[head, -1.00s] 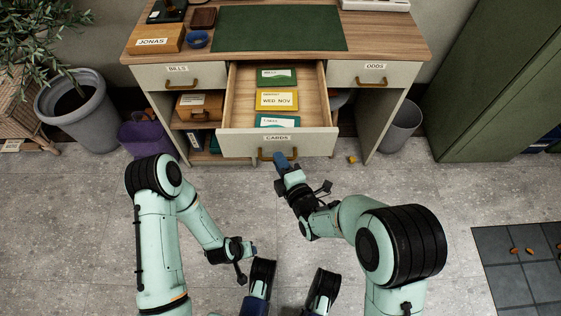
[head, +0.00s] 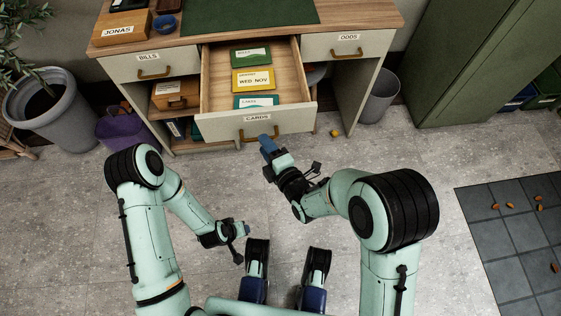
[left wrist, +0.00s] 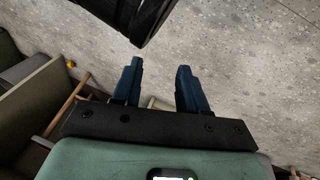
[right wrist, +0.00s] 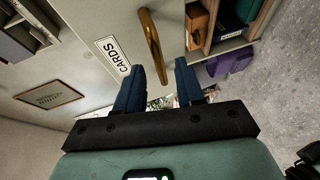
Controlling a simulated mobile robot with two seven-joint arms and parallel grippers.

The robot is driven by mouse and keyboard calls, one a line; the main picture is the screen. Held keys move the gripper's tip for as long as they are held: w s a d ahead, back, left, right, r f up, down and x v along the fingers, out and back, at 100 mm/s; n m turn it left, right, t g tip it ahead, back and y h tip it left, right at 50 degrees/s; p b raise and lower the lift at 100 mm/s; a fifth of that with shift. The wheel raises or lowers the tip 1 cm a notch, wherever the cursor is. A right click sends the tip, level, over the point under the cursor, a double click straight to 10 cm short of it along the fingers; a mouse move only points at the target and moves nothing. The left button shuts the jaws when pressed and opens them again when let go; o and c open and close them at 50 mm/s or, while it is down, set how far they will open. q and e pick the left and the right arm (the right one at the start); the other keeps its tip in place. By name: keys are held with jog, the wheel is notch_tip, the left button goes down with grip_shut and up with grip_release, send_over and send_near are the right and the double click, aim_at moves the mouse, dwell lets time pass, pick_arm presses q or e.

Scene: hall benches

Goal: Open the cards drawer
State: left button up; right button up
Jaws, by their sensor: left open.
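The cards drawer (head: 304,85) stands pulled out under the desk top, its inside in view. Its front carries the CARDS label (head: 257,118) and a brass handle (head: 246,136). Green, yellow and teal cards lie inside. My right gripper (head: 266,142) is just in front of the handle. In the right wrist view its blue fingers (right wrist: 160,72) are apart, with one end of the handle (right wrist: 152,40) showing between and beyond them; I cannot tell whether they touch. My left gripper (head: 244,228) is low over the floor, open and empty in the left wrist view (left wrist: 158,70).
The shut BILLS drawer (head: 130,64) is at the left and the shut ODDS drawer (head: 370,44) at the right. A purple bin (head: 125,131) and a grey bin (head: 380,98) stand on the floor. A green cabinet (head: 465,60) is at right. Floor before the desk is mostly clear.

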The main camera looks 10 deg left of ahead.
pick_arm(q)
jog(key=shift+g+h, duration=0.3)
jog(key=shift+g, duration=0.2)
jog(key=s+d+r+p, duration=0.2)
jog(key=s+r, duration=0.1)
jog(key=shift+s+r+p, duration=0.1)
jog(key=shift+r+p, duration=0.05)
jog(key=shift+p, duration=0.15)
pick_arm(e)
jog(key=v, duration=1.1)
